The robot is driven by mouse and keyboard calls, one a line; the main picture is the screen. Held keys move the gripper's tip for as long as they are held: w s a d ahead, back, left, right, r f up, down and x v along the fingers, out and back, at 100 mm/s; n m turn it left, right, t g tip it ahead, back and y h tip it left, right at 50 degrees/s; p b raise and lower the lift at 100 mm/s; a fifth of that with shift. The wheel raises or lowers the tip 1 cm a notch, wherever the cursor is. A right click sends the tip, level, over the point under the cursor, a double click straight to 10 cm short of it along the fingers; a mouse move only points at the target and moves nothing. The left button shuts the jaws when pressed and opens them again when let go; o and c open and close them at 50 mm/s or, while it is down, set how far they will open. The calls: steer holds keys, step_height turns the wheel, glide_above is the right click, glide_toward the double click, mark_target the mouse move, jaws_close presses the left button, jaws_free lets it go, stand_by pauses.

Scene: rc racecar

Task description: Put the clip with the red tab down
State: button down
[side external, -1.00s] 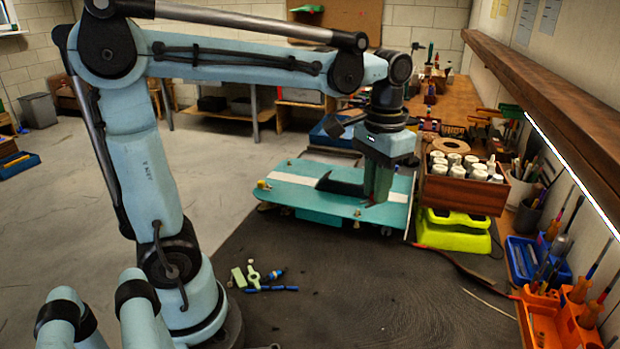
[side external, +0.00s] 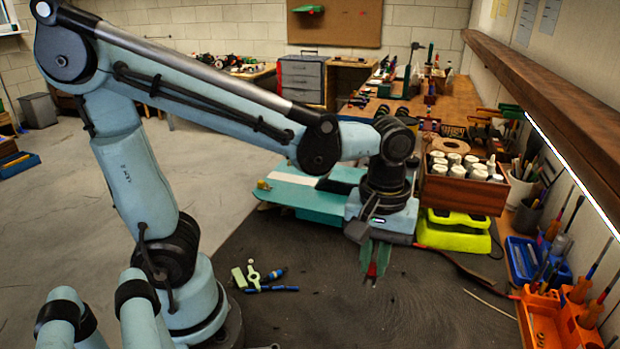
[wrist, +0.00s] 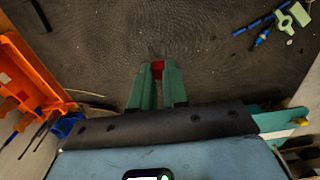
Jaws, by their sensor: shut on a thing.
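My gripper (side external: 374,268) is shut on the clip with the red tab (side external: 372,270). In the side view the red tab shows between the green fingertips, above the dark mat (side external: 300,315), in front of the teal and white car body. In the wrist view the red tab (wrist: 158,67) also sits between the fingertips of my gripper (wrist: 157,72), with bare mat beyond it. The rest of the clip is hidden by the fingers. I cannot tell how high the clip is above the mat.
The teal car body (side external: 300,195) is behind my gripper. Green and blue small parts (side external: 258,278) lie on the mat to the left. A lime stand (side external: 455,232) and orange organizer (side external: 565,318) are on the right. The mat's front middle is mostly clear.

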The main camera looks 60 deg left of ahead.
glide_above(358, 270)
step_height(358, 270, down, 7)
steer(key=shift+d, duration=0.1)
steer(key=shift+f, duration=2.05)
steer(key=shift+f, duration=0.1)
steer(key=c, duration=1.1)
jaws_free()
